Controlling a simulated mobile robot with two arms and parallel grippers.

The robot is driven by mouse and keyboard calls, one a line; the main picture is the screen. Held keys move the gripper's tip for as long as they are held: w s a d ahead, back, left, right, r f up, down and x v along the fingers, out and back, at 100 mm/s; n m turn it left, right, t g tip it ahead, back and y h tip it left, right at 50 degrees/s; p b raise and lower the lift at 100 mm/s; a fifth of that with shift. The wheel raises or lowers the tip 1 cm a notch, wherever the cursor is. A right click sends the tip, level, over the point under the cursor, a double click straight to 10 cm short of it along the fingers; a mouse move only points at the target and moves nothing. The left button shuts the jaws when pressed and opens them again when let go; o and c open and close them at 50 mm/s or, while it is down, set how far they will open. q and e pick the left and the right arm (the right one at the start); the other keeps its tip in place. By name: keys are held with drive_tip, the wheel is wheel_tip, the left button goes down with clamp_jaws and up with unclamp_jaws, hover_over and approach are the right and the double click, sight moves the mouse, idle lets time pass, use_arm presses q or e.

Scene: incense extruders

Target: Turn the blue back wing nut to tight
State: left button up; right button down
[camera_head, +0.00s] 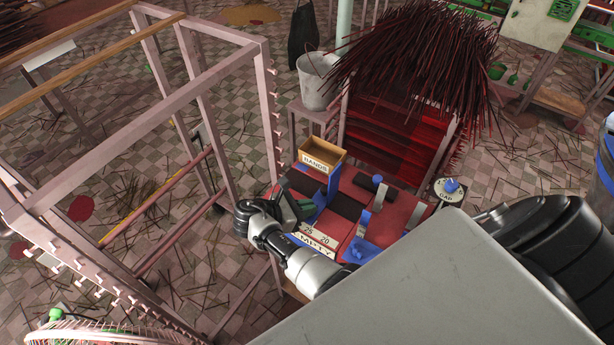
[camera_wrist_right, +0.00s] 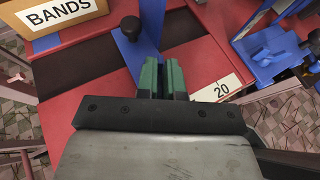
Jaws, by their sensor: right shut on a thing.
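My right gripper (camera_head: 304,209) reaches over the red bench top (camera_head: 350,187), beside an upright blue plate (camera_head: 326,188). In the right wrist view its green fingers (camera_wrist_right: 161,78) are closed together against the blue plate (camera_wrist_right: 150,30). The blue back wing nut cannot be made out; what the fingers grip is hidden between them. A black knob (camera_wrist_right: 131,28) stands by the plate just beyond the fingertips. My left gripper is not in view.
A BANDS box (camera_head: 322,157) stands behind the gripper. A number card (camera_wrist_right: 218,89) and a blue fixture (camera_wrist_right: 272,55) lie to the right. A blue knob (camera_head: 451,185) sits on a round dial. A pink rack frame (camera_head: 262,110) stands close at left.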

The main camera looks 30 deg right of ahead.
drive_tip(key=m+g, duration=0.1)
drive_tip(key=m+g+b, duration=0.1)
drive_tip(key=g, duration=0.1)
drive_tip(key=m+g+y, duration=0.1)
drive_tip(key=m, duration=0.1)
drive_tip(key=shift+w+d+b, duration=0.15)
drive_tip(key=shift+w+b, duration=0.1)
drive_tip(key=shift+b, duration=0.05)
drive_tip(key=shift+m+g+y, duration=0.3)
drive_tip(key=shift+m+g, duration=0.1)
drive_tip(key=shift+g, duration=0.2)
drive_tip(key=shift+w+r+m+g+y+p, duration=0.1)
drive_tip(key=shift+r+m+g+y+p, duration=0.15)
drive_tip(key=shift+m+g+y, duration=0.4)
drive_tip(key=shift+d+f+m+g+y, duration=0.2)
drive_tip(key=shift+m+g+y, duration=0.15)
drive_tip(key=shift+m+g, duration=0.3)
drive_tip(key=shift+f+m+g+y, duration=0.1)
drive_tip(key=shift+m+g+y, duration=0.5)
drive_tip(key=shift+m, duration=0.2)
drive_tip(key=shift+y+b, duration=0.3)
drive_tip(key=shift+b, duration=0.05)
drive_tip(key=c, duration=1.3)
unclamp_jaws()
drive_tip(key=shift+o, duration=0.2)
